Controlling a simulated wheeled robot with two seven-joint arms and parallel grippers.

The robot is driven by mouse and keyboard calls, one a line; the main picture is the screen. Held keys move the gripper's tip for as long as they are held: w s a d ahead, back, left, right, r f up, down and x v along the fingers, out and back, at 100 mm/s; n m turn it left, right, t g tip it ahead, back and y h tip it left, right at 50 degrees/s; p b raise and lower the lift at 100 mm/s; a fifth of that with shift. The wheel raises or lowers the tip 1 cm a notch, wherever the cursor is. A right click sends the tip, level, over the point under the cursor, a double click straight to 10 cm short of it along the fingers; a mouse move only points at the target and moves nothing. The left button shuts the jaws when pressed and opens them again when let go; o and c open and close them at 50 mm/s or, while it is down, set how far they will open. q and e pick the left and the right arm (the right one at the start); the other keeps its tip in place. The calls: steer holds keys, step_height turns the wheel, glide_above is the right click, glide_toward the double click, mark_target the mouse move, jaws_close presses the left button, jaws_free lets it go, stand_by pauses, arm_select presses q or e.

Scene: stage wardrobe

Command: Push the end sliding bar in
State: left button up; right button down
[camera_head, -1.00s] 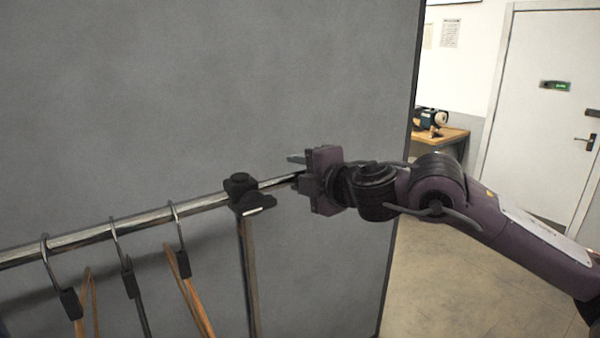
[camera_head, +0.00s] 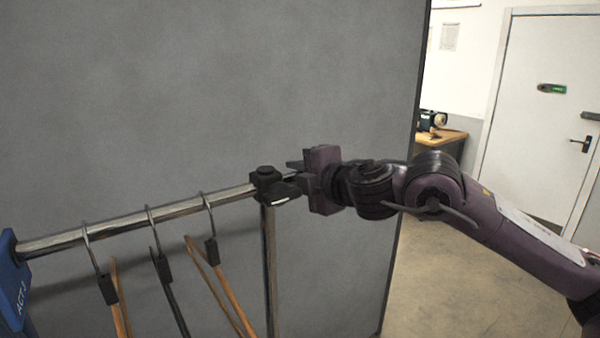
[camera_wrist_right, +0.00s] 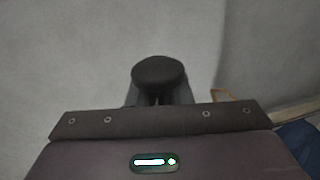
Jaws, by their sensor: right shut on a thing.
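The chrome rail (camera_head: 140,222) of the clothes rack runs to a black clamp joint with a knob (camera_head: 266,178) on top of an upright post (camera_head: 269,265). The thin end sliding bar comes out of this joint toward my right gripper (camera_head: 297,178); only a very short stretch may show between them, mostly hidden. My right gripper is shut on the bar's end, close beside the joint. In the right wrist view a dark round cap (camera_wrist_right: 160,72) sits between the fingers (camera_wrist_right: 158,98). My left gripper is not in view.
Several hangers (camera_head: 161,266) hang on the rail. A blue sign (camera_head: 12,282) marks its left part. A large grey panel (camera_head: 200,90) stands behind. A wooden table (camera_head: 440,137) with a machine and a white door (camera_head: 540,110) are at the back right. The floor (camera_head: 440,270) there is clear.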

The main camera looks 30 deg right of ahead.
steer(key=c, duration=1.3)
jaws_free()
steer(key=shift+w+d+f, duration=0.15)
steer(key=shift+d, duration=0.8)
steer(key=shift+a, duration=0.1)
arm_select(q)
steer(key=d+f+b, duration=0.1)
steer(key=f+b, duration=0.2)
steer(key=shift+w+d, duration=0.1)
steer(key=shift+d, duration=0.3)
arm_select(e)
steer(key=a+v, duration=0.1)
steer(key=v, duration=0.6)
steer(key=shift+s+d, duration=0.3)
steer(key=shift+s, duration=0.15)
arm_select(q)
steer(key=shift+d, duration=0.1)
arm_select(e)
steer(key=shift+w, duration=0.1)
